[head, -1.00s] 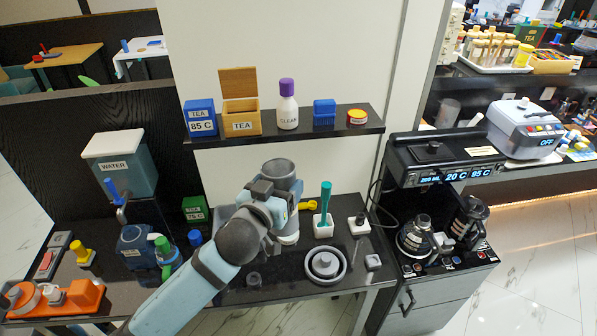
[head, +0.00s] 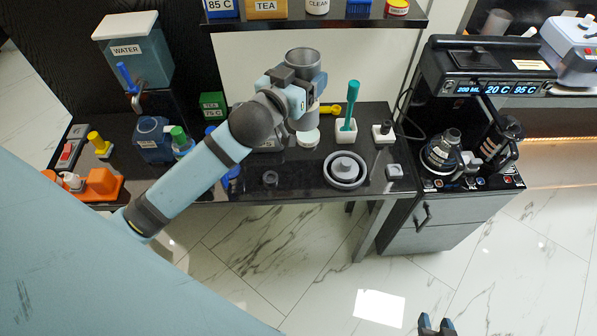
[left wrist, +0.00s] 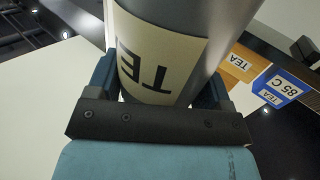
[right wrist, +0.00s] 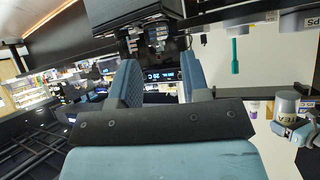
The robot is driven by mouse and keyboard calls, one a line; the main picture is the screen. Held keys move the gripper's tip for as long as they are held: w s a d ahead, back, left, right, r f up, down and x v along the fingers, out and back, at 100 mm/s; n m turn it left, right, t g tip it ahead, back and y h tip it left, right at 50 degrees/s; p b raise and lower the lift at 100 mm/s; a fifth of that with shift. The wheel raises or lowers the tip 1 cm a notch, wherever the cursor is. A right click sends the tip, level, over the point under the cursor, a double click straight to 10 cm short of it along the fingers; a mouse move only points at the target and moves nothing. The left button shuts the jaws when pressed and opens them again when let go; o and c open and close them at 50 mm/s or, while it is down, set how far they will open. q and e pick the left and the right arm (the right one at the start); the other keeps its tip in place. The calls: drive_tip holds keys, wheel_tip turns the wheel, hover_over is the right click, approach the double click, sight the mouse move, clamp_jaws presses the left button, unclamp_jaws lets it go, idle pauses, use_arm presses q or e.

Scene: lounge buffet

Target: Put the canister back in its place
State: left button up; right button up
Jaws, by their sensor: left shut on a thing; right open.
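The canister (head: 303,62) is a grey cylinder, seen in the head view over the back of the dark counter. My left gripper (head: 287,92) is shut on it. In the left wrist view the canister (left wrist: 160,62) fills the space between the fingers and its cream TEA label appears upside down. It also shows at the right of the right wrist view (right wrist: 285,104). I cannot tell whether its base touches the counter. My right gripper (head: 436,326) is open and empty, low over the floor in front of the counter.
A pale disc (head: 308,138) lies below the canister. A white holder with a teal-handled tool (head: 347,130) and a round grey dish (head: 345,184) stand to its right. A shelf (head: 360,18) holding tea boxes is above. A coffee machine (head: 487,68) stands further right.

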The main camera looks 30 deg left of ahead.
use_arm(q)
drive_tip(key=f+h+b, duration=0.1)
drive_tip(key=f+b, duration=0.1)
drive_tip(key=b, duration=0.1)
drive_tip(key=w+a+f+m+b, duration=0.1)
drive_tip(key=f+b, duration=0.1)
drive_tip(key=b, duration=0.1)
drive_tip(key=a+f+m+h+b, duration=0.1)
drive_tip(key=f+b, duration=0.1)
drive_tip(key=b, duration=0.2)
drive_tip(key=shift+w+f+h, duration=0.25)
drive_tip(key=shift+w+h, duration=0.05)
drive_tip(key=shift+w, duration=0.05)
drive_tip(key=shift+w+a+f+b, duration=0.15)
drive_tip(key=shift+f+b, duration=0.2)
drive_tip(key=shift+b, duration=0.6)
wheel_tip(320, 180, down, 20)
drive_tip(key=b, duration=0.3)
drive_tip(key=shift+r, duration=0.15)
drive_tip(key=o, duration=1.2)
